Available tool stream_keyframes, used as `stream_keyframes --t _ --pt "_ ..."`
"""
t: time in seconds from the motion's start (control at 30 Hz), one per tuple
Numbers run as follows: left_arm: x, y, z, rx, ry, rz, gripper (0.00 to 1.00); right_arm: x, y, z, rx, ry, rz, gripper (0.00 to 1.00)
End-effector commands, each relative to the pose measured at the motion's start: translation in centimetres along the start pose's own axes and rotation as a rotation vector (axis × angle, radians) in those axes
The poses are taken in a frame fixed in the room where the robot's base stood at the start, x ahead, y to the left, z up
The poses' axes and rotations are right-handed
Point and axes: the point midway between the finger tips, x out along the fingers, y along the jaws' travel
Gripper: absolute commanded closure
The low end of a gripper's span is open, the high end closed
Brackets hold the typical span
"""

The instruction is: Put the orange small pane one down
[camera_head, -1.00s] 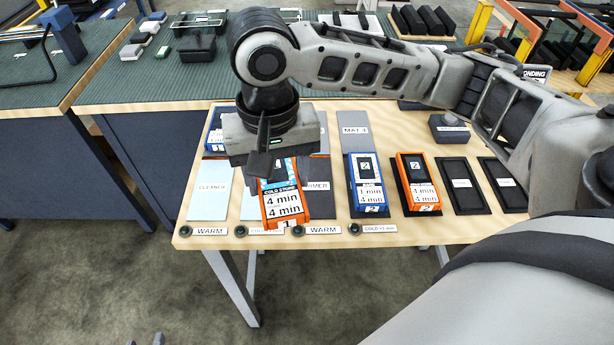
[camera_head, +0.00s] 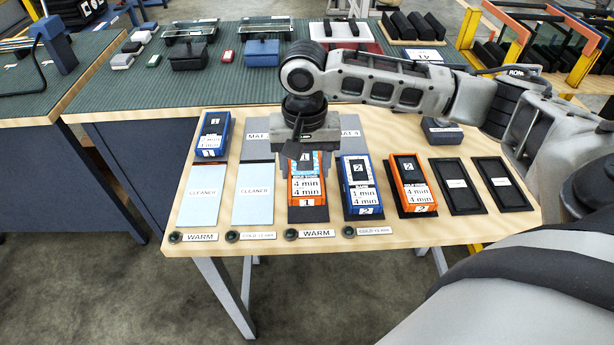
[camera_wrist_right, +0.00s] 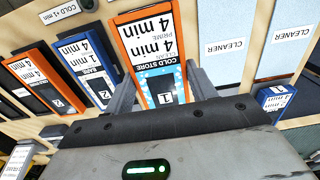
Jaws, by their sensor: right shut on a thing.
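The orange box with the number 1 (camera_head: 309,188), marked "COLD STORE" and "4 min", is upright over the third dark mat (camera_head: 306,215) from the left, behind a "WARM" label. My right gripper (camera_head: 303,160) is at its far end, above it. The right wrist view shows the orange box (camera_wrist_right: 146,42) between the two fingers of my right gripper (camera_wrist_right: 163,88), shut on it. I cannot tell if its underside touches the mat. My left gripper is not in view.
A blue box 2 (camera_head: 362,190) and an orange box 2 (camera_head: 412,186) stand close to the right. Two empty black trays (camera_head: 457,188) lie beyond them. Two light blue cleaner sheets (camera_head: 199,197) lie left, with blue box 1 (camera_head: 212,137) behind. Round knobs (camera_head: 291,234) line the front edge.

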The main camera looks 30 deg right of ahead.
Motion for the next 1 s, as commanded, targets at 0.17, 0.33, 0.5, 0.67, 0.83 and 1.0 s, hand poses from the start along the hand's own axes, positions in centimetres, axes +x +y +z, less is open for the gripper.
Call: stream_keyframes --t 0.17,0.33,0.5,0.67,0.83,1.0 --pt "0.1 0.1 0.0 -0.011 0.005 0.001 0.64 2.1 0.4 -0.8 0.001 -0.001 0.002 0.72" --pt "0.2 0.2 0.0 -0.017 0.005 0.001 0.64 3.9 0.4 -0.8 -0.001 0.001 0.0 0.72" --pt "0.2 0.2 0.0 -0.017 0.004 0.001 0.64 4.0 0.3 -0.8 0.0 0.002 -0.001 0.72" --pt "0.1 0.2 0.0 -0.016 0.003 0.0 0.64 4.1 0.3 -0.7 0.0 0.0 0.0 0.72" --pt "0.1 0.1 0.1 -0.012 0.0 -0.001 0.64 4.3 0.4 -0.7 0.0 0.0 0.001 0.22" --pt "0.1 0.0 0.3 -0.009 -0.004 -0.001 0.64 4.3 0.4 -0.7 0.0 0.001 0.001 0.22"
